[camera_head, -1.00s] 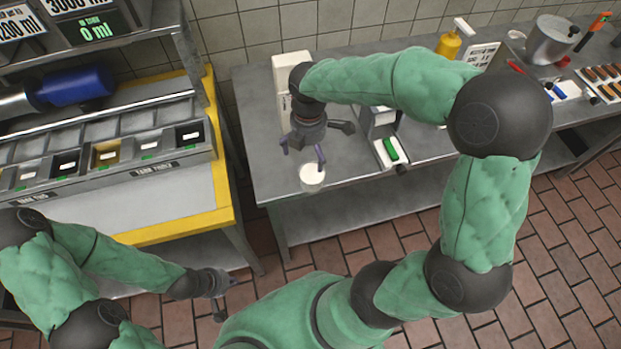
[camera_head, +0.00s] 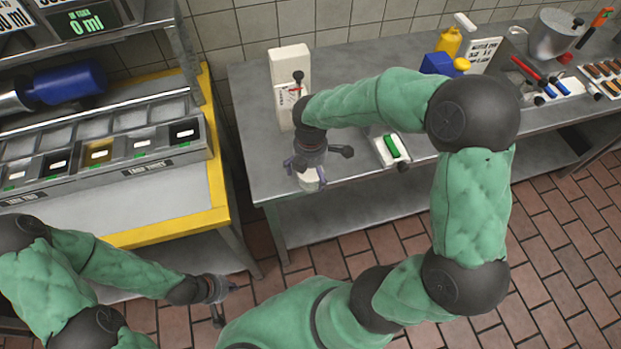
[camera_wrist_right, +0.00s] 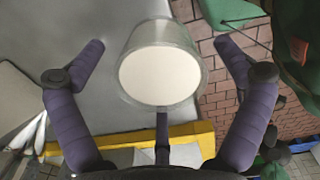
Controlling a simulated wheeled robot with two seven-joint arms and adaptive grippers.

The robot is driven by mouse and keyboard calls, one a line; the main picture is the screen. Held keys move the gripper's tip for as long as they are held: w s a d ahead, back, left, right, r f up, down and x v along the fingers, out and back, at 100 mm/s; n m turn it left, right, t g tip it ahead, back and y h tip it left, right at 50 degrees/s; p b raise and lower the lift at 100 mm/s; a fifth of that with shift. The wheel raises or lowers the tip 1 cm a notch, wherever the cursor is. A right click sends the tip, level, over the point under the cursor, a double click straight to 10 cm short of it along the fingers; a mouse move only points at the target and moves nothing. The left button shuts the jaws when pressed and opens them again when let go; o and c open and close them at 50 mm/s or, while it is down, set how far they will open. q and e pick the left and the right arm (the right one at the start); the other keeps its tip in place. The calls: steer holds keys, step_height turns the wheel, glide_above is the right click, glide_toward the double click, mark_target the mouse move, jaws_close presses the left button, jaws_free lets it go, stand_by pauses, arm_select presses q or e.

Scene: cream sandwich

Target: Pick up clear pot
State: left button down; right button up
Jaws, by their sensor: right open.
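The clear pot (camera_head: 309,180) stands near the front left corner of the grey metal table (camera_head: 345,193). It is a see-through cup with white contents, and in the right wrist view the pot (camera_wrist_right: 160,75) sits between the fingers. My right gripper (camera_head: 309,171) is around the pot from above, partly hiding it in the head view.
A white dispenser box (camera_head: 290,70) stands behind my right gripper. A white tray with a green block (camera_head: 391,145) lies to its right. A yellow-edged counter (camera_head: 220,190) stands left.

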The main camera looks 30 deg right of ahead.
steer(key=c, duration=1.4)
